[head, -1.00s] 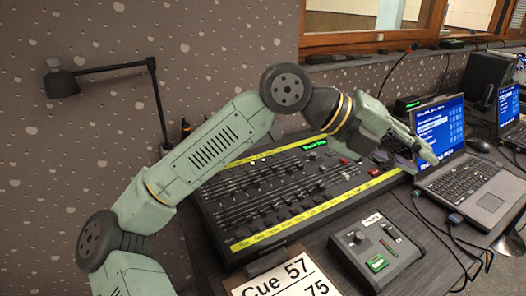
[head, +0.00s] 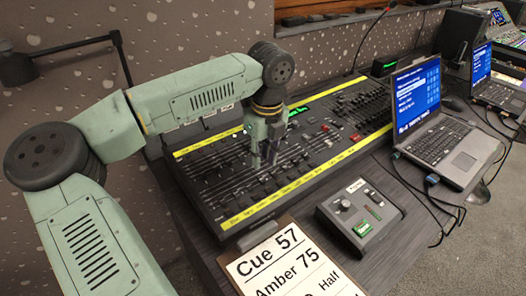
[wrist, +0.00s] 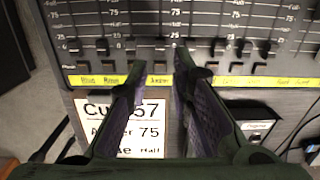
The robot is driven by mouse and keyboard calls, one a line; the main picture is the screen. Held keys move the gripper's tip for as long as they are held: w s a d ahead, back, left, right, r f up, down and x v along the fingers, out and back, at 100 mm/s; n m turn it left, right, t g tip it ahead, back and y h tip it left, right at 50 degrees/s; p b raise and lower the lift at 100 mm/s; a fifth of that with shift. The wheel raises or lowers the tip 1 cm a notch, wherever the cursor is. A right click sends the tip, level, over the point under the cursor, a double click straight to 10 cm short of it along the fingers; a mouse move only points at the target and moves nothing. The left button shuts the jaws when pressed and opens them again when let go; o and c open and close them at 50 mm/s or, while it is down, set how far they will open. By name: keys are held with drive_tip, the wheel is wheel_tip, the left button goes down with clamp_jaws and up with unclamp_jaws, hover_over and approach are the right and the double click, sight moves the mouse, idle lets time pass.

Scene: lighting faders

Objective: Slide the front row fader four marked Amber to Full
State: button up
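The lighting desk (head: 225,222) stands on the table with rows of faders and a yellow label strip along its front. In the wrist view, the Amber label (wrist: 158,80) is on that strip (wrist: 75,81), and a dark fader cap (wrist: 158,67) sits just above it. My gripper (head: 263,162) is over the front part of the desk, pointing down. In the wrist view my gripper (wrist: 157,75) has its two fingers apart, one each side of the Amber label, with nothing held. Whether the fingertips touch the desk is unclear.
Neighbouring fader caps (wrist: 110,66) are close beside the fingers. A cue card (head: 290,265) reading "Cue 57, Amber 75" lies in front of the desk. A small control box (head: 360,215) and a laptop (head: 445,145) stand to the right.

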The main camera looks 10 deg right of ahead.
sight(262, 178)
drive_tip(key=f+b, duration=0.1)
drive_tip(key=f, duration=0.1)
drive_tip(key=f+b, duration=0.4)
drive_tip(key=f, duration=0.1)
drive_tip(key=shift+w+a, duration=0.1)
drive_tip(key=shift+w, duration=0.2)
drive_tip(key=shift+r, duration=0.1)
drive_tip(key=shift+c, duration=0.6)
clamp_jaws()
drive_tip(key=shift+w+a+r, duration=0.1)
drive_tip(key=shift+w+a, duration=0.3)
drive_tip(key=shift+w, duration=0.55)
drive_tip(key=shift+w+a+r, duration=0.1)
drive_tip(key=shift+w+a, duration=0.25)
drive_tip(key=shift+w, duration=0.55)
drive_tip(key=shift+w+a+r, duration=0.1)
drive_tip(key=shift+w+a, duration=0.3)
drive_tip(key=shift+w, duration=0.55)
drive_tip(key=shift+o, duration=0.5)
unclamp_jaws()
